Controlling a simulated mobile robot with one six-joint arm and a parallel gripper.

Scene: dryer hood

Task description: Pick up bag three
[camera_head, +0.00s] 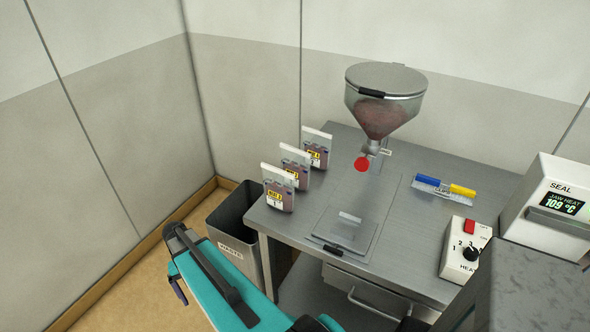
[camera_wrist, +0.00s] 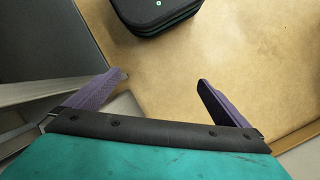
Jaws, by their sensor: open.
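Three clear bags with dark contents, white tops and yellow labels stand in a slanting row at the left edge of the metal table in the head view: a front bag (camera_head: 279,188), a middle bag (camera_head: 295,166) and a back bag (camera_head: 316,149). The labels are small; the front one seems to read 3, but I cannot be sure. My gripper (camera_wrist: 162,80) is open and empty in the wrist view, its purple fingers apart over the tan floor. No bag shows between or near the fingers.
A grey waste bin (camera_head: 237,240) stands on the floor left of the metal table (camera_head: 420,225). A hopper (camera_head: 384,100) stands behind the bags' right side.

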